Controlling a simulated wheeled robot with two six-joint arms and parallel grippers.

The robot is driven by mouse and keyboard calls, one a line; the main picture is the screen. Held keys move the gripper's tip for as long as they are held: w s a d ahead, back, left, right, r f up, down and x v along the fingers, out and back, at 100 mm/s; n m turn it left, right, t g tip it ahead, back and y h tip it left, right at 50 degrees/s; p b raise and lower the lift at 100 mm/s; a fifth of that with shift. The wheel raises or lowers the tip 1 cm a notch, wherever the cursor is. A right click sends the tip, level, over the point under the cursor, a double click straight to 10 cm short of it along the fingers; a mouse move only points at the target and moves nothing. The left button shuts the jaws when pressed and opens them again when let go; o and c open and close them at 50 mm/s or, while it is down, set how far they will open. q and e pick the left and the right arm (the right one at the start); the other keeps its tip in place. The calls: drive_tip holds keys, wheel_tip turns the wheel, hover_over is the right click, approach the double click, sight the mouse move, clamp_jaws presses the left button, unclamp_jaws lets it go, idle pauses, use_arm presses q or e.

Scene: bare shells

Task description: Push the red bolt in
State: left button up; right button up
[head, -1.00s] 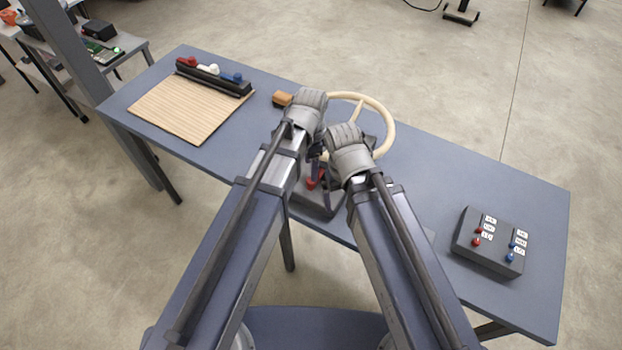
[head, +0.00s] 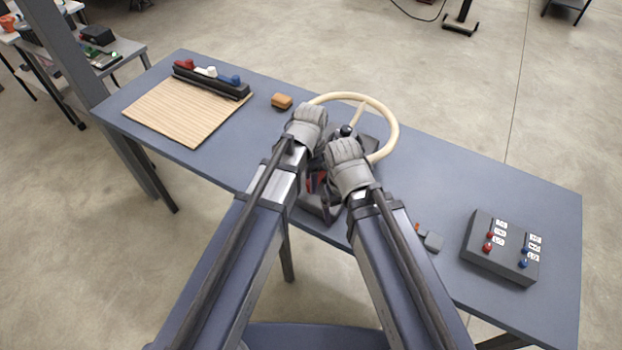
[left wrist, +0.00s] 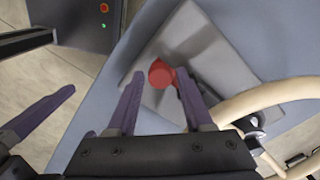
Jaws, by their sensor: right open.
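The red bolt (head: 316,180) is on a grey block (head: 318,212) near the table's front edge, partly hidden by my arms. In the left wrist view the bolt's round red end (left wrist: 160,73) shows over the grey plate (left wrist: 215,50). My left gripper (left wrist: 160,85) is open, its two purple fingers on either side of the red end in that view. Contact cannot be told. My right gripper (head: 330,192) is close beside the left, lower in the head view and mostly hidden by its own wrist. It is open; a purple finger shows at the left of the wrist view.
A cream wheel (head: 392,125) stands just behind the grippers. A brown block (head: 281,101), a slatted board (head: 185,112) and a dark rack (head: 210,82) lie to the left. A switch box (head: 500,262) and a small grey piece (head: 433,241) are at the right. The table between is clear.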

use_arm(q)
clamp_jaws()
idle(1.1)
